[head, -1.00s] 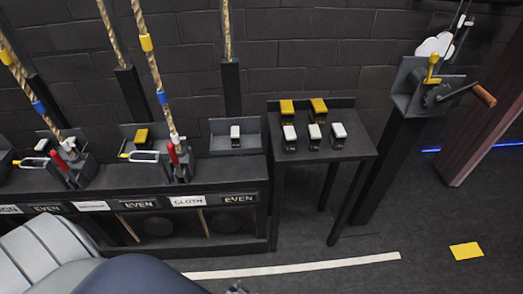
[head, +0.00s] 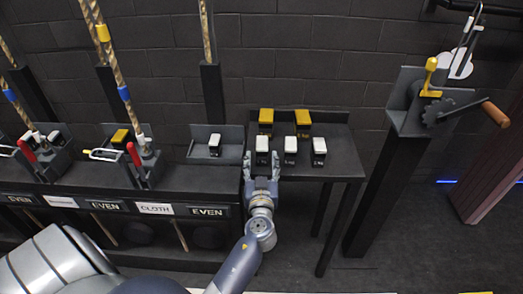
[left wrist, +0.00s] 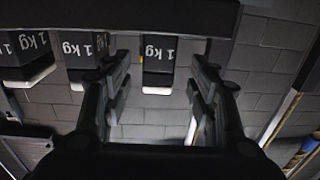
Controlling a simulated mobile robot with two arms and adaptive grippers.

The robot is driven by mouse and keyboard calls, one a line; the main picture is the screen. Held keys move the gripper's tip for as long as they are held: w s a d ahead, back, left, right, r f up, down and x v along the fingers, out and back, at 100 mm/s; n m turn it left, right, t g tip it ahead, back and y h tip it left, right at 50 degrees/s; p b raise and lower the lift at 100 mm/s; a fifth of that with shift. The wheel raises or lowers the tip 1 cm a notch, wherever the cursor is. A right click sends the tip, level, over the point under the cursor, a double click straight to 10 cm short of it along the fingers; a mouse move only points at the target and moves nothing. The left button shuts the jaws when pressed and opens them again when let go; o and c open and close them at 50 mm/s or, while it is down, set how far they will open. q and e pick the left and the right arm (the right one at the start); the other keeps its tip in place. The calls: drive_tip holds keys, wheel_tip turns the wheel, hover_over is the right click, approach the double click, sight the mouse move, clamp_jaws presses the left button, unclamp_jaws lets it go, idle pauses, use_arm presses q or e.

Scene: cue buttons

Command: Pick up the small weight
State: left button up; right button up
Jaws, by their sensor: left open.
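Three small white-topped weights stand in the front row on the small black table: a left one (head: 262,149), a middle one (head: 290,148) and a right one (head: 319,150). My left gripper (head: 261,173) is open and empty, just in front of the left weight. In the left wrist view, the picture is upside down; a weight marked 1 kg (left wrist: 158,62) lies in line with the gap between the open fingers (left wrist: 160,85). I cannot tell whether the fingers flank it. Two more 1 kg weights (left wrist: 88,50) show beside it. My right gripper is out of view.
Two yellow-topped weights (head: 266,119) stand behind the white ones. The black table (head: 338,165) has bare top on its right. A hand-crank post (head: 385,175) stands at right.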

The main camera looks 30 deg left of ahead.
sight(262, 148)
use_arm(q)
drive_tip(key=shift+p+x, duration=0.6)
drive_tip(key=shift+x, duration=2.45)
drive_tip(key=shift+d, duration=0.15)
clamp_jaws()
drive_tip(key=shift+w+r, duration=0.1)
drive_tip(key=shift+r, duration=0.05)
